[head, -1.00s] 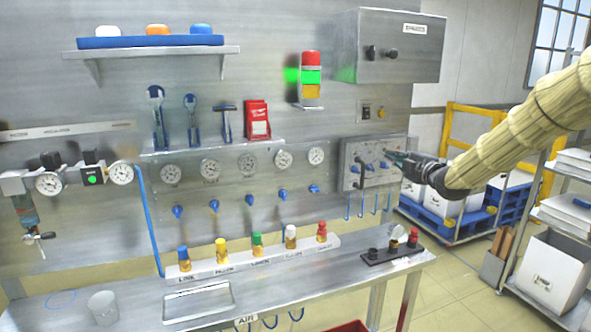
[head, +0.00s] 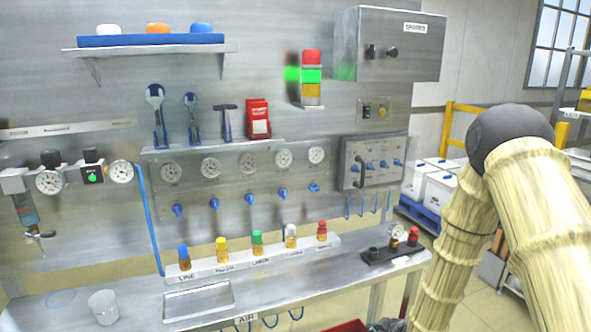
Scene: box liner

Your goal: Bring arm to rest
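My arm (head: 535,190) is in a beige, ribbed sleeve and folded at the right of the head view, with its dark elbow joint at the top. Its forearm slopes down toward the bottom edge. A dark piece at the bottom edge, beside the forearm's lower end, may be part of my gripper (head: 386,325). The fingers cannot be made out, and most of the gripper is out of frame or hidden. The grey valve panel (head: 372,184) with blue handles is fully visible, and my arm is apart from it.
The metal bench (head: 130,292) bears a row of colour-capped bottles (head: 257,247), a clear cup (head: 103,307), a shallow tray (head: 198,299) and a dark holder (head: 388,253). A red bin (head: 346,327) shows at the bottom edge. White boxes (head: 440,190) stand behind my arm.

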